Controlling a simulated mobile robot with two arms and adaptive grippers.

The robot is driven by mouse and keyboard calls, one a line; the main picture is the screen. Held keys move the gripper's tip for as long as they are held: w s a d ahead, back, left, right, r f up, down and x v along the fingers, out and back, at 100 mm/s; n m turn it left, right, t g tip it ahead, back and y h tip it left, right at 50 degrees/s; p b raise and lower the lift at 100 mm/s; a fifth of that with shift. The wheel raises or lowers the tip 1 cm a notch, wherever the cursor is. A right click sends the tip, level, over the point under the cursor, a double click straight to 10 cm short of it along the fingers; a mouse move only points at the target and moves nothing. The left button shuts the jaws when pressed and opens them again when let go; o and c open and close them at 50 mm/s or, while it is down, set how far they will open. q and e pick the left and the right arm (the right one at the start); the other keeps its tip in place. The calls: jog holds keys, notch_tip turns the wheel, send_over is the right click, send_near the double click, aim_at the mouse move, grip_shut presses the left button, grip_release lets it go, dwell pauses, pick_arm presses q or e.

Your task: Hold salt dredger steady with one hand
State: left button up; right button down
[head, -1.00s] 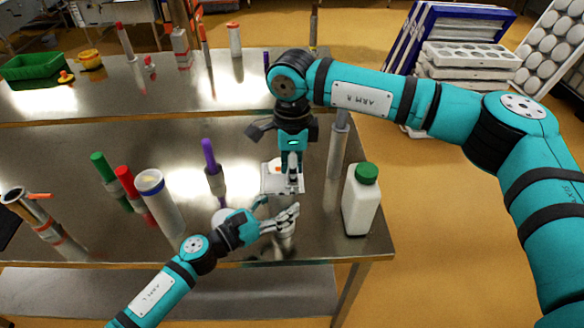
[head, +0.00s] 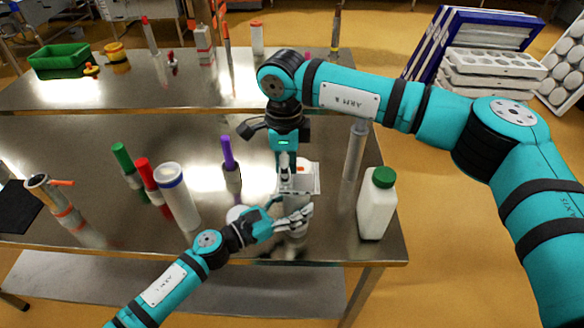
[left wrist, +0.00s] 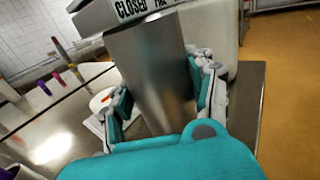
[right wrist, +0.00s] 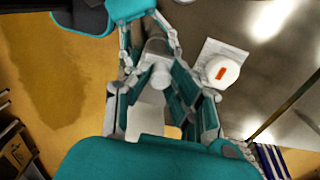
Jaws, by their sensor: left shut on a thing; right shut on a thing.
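The salt dredger (left wrist: 150,75) is a plain metal cylinder; in the left wrist view its wide top band reads "CLOSED". My left gripper (head: 298,220) is shut around its metal body, one finger on each side. The dredger appears upright just above or at the table's front part; whether its base touches is hidden. My right gripper (head: 287,185) points down over its top. In the right wrist view the right fingers close around a pale knob-like part (right wrist: 160,76) at the dredger's top; the exact contact is partly hidden.
A white bottle with a green cap (head: 376,205) stands close right. A white square with a round white item (right wrist: 222,70) lies behind the grippers. Purple (head: 230,165), red and green-capped tubes and a white cylinder (head: 178,200) stand left. The table's right edge is near.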

jog(key=c, duration=1.2)
grip_release()
notch_tip(320, 180, up, 12)
jog(key=shift+r, duration=0.1)
